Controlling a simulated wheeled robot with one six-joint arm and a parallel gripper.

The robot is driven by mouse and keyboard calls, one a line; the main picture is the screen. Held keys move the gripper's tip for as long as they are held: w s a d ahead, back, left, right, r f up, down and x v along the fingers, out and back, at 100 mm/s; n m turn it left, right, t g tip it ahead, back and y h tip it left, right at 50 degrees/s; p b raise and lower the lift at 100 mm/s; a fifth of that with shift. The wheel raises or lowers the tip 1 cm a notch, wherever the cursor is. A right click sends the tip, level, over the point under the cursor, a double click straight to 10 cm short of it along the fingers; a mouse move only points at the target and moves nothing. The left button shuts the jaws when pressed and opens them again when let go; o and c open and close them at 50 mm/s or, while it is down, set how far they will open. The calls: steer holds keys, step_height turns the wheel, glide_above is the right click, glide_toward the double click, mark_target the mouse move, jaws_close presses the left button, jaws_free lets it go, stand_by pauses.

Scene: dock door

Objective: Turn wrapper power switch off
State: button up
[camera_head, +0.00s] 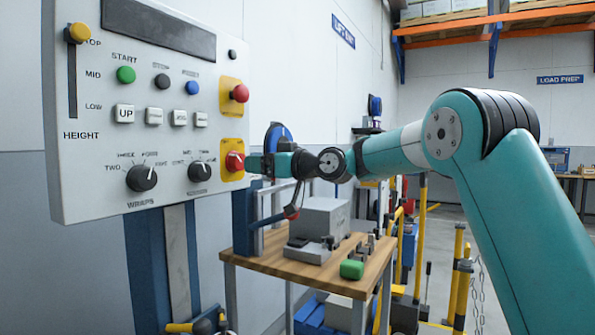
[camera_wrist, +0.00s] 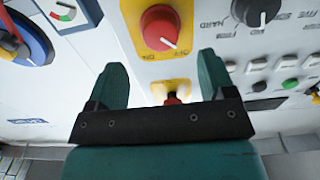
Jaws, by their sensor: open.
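The power switch is a red rotary knob (camera_head: 235,161) on a yellow plate, low on the right side of the grey control panel (camera_head: 100,160). In the wrist view the red knob (camera_wrist: 160,28) lies ahead of the fingertips, and its white pointer line slants to the lower right. Small labels by it are too small to read surely. My gripper (camera_head: 252,163) is at the knob's right in the head view. In the wrist view my gripper (camera_wrist: 161,62) is open and empty, its two dark green fingers apart, with the knob beyond the gap between them. I cannot tell any contact.
A red mushroom button (camera_head: 239,93) sits above the knob. Black dials (camera_head: 141,178), white buttons (camera_head: 124,114) and a yellow height slider (camera_head: 77,33) fill the panel. A wooden bench (camera_head: 250,262) with a grey box (camera_head: 319,220) stands below my arm. Yellow rails (camera_head: 422,230) stand behind.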

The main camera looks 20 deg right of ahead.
steer(key=b+v, duration=0.1)
steer(key=v, duration=0.9)
steer(key=shift+s+d, duration=0.2)
steer(key=shift+s, duration=0.05)
steer(key=s+a+f+g+h, duration=0.2)
steer(key=s+a+f+g, duration=0.5)
steer(key=s+a+f, duration=0.6)
steer(key=s+a+f+g+h, duration=0.15)
steer(key=s+f+g, duration=0.3)
steer(key=s, duration=0.75)
steer(key=s+f+g+h, duration=0.3)
steer(key=s+f, duration=0.3)
steer(key=s, duration=0.5)
step_height(320, 180, up, 17)
steer(key=p, duration=1.7)
